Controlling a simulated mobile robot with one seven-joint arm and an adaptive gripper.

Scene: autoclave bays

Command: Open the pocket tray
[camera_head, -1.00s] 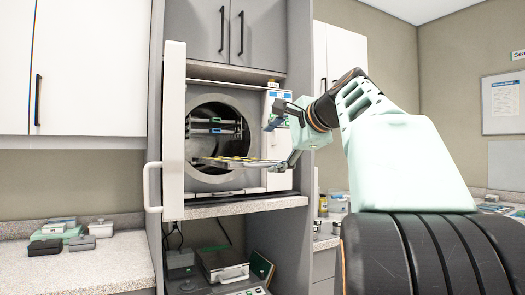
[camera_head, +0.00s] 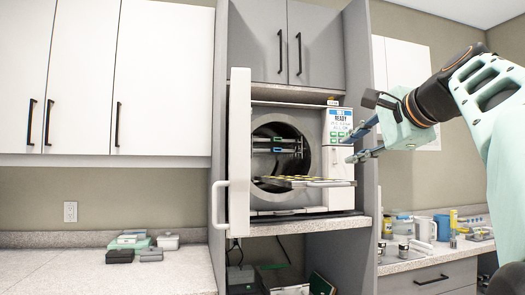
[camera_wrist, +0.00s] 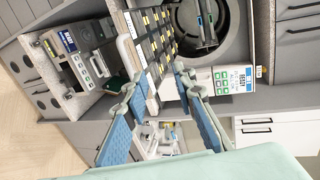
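The pocket tray (camera_head: 300,183), a flat dark tray with yellow-marked pockets, sticks out of the round chamber of the autoclave (camera_head: 328,195). Its near end reaches past the right side of the chamber opening. The wrist view shows the tray (camera_wrist: 152,48) from above, with rows of labelled pockets and a pale edge. My gripper (camera_head: 362,141) is open and empty, above and right of the tray's end, apart from it in the head view. In the wrist view the blue-padded fingers (camera_wrist: 160,78) are spread, with the tray's end seen beyond and between them.
The autoclave's white door (camera_head: 239,150) stands open at the left, its handle (camera_head: 220,208) jutting out. Boxes (camera_head: 134,246) lie on the left counter. Bottles and cups (camera_head: 424,229) stand on the right counter. A grey cabinet wall (camera_head: 367,190) borders the autoclave bay.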

